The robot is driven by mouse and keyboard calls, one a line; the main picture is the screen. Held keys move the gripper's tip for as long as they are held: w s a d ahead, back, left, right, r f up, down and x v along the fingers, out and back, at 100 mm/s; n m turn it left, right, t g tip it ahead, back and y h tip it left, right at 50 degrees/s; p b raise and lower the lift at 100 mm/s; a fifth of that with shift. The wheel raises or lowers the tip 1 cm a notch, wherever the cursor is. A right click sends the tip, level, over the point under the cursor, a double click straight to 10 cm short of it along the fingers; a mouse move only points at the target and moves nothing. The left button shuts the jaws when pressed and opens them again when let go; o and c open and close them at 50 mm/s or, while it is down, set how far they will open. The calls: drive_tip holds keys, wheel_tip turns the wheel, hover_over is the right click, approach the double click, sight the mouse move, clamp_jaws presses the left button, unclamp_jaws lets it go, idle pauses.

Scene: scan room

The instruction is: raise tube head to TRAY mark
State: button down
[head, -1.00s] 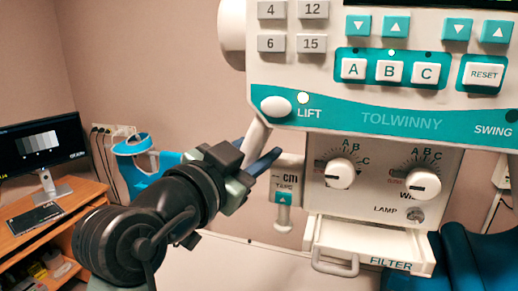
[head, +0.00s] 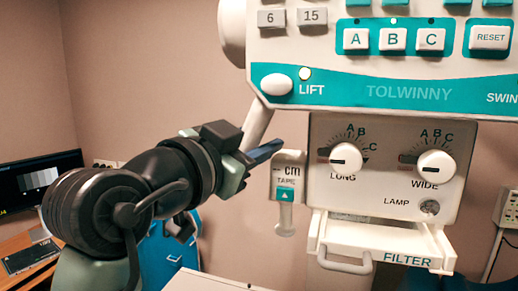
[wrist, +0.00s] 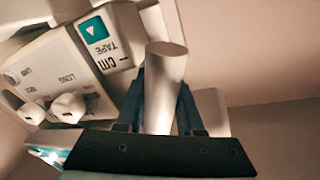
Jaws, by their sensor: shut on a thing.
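The tube head (head: 420,92) is a white and teal housing marked TOLWINNY, filling the upper right of the head view; its top is cut off. A slanted white handle bar (head: 257,122) hangs from its left side. My gripper (head: 265,151) is shut on this bar, with its blue fingers on either side of it. In the wrist view the pale round bar (wrist: 164,85) stands between the two fingers, its end pointing up the picture. The round LIFT button (head: 276,84) has a lit lamp (head: 305,73) beside it. No TRAY mark is visible in either view.
The tape holder (head: 287,180) hangs close right of my fingers. Below the housing are the LONG knob (head: 345,157), the WIDE knob (head: 436,166) and the FILTER drawer (head: 385,242). A monitor (head: 38,180) stands on a desk at left. A pale surface lies below.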

drive_tip(key=shift+f, duration=0.1)
drive_tip(key=c, duration=0.6)
unclamp_jaws()
drive_tip(key=shift+o, duration=0.2)
drive_tip(key=b+v, duration=0.6)
drive_tip(key=v, duration=0.7)
drive_tip(key=shift+w, duration=0.1)
